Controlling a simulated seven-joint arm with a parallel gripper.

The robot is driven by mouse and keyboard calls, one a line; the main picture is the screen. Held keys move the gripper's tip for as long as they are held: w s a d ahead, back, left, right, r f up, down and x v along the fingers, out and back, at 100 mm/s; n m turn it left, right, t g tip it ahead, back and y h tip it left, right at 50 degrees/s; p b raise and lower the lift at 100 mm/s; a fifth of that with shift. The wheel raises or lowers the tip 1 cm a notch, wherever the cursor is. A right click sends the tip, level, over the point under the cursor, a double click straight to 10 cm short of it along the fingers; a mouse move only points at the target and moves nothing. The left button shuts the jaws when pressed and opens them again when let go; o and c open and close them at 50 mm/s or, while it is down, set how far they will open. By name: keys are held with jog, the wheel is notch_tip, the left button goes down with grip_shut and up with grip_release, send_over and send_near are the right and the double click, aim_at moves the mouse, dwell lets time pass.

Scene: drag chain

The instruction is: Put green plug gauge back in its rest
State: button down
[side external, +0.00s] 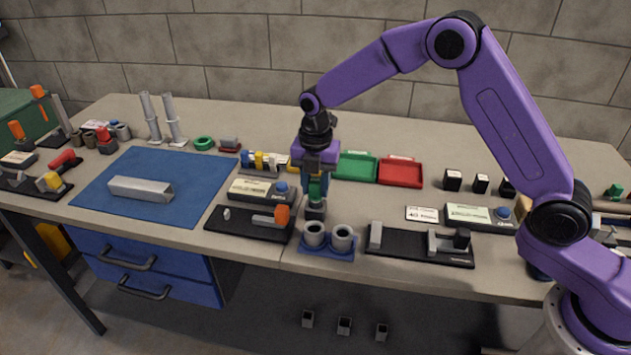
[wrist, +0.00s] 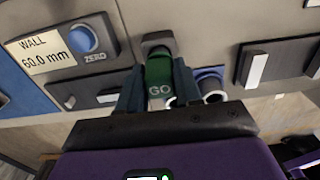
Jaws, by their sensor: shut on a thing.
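The green plug gauge (wrist: 159,72), marked GO, is between the fingers of my gripper (wrist: 157,88) in the wrist view. In the side view my gripper (side external: 317,187) points down, with a bit of the green gauge (side external: 315,189) showing between its fingers. I cannot tell whether gauge and rest touch.
Two grey rings (side external: 314,234) stand on a blue holder (side external: 327,252) just in front. Green (side external: 357,166) and red (side external: 401,172) trays lie behind.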

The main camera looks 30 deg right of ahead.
jog(key=shift+f, duration=1.1)
dwell(0.6)
jog(key=c, duration=0.7)
grip_release()
jog(key=shift+r, duration=0.1)
notch_tip(320, 180, up, 17)
jog(key=shift+r, duration=0.15)
